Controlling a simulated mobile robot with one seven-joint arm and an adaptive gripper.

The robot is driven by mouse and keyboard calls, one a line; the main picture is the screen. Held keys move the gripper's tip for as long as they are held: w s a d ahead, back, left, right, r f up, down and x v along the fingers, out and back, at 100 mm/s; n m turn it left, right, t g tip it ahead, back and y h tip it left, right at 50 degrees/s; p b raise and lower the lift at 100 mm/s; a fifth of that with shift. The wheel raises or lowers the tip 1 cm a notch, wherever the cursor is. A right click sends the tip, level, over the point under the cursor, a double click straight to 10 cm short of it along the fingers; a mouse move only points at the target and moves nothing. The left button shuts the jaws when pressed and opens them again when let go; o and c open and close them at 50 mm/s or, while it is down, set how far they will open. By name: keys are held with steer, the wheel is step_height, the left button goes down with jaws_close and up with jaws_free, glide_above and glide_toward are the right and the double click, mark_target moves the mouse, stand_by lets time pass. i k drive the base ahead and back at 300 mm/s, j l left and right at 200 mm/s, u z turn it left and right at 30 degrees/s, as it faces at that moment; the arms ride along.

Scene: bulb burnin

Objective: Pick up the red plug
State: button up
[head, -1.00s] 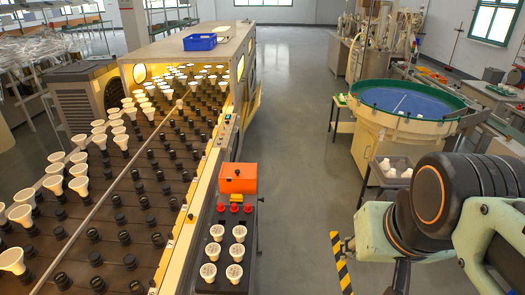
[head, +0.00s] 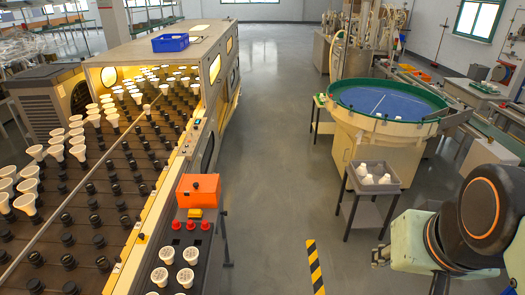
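Three small red plugs stand in a row on the dark top of a narrow bench: a left one (head: 177,225), a middle one (head: 190,225) and a right one (head: 205,225). They sit just in front of an orange-red box (head: 198,190). I cannot tell which one the task means. Part of my arm shows at the lower right, well apart from the plugs. My gripper is not in view.
White bulbs (head: 166,254) stand on the bench in front of the plugs. A long rack of sockets and bulbs (head: 120,165) runs along the left. A grey bin (head: 374,170) and a round blue-topped machine (head: 385,103) stand right. Open floor (head: 275,170) lies between.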

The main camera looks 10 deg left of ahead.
mark_target(176, 225)
steer(key=i+l, duration=0.2)
steer(key=i, duration=0.25)
steer(key=i+l+u, duration=0.1)
steer(key=i+l, duration=0.15)
steer(key=i, duration=0.2)
steer(key=i+u, duration=0.35)
steer(key=i, duration=0.15)
steer(key=i+u, duration=0.85)
steer(key=u, duration=0.3)
steer(key=i+l+u, duration=0.15)
steer(key=u, duration=0.2)
steer(key=i, duration=0.05)
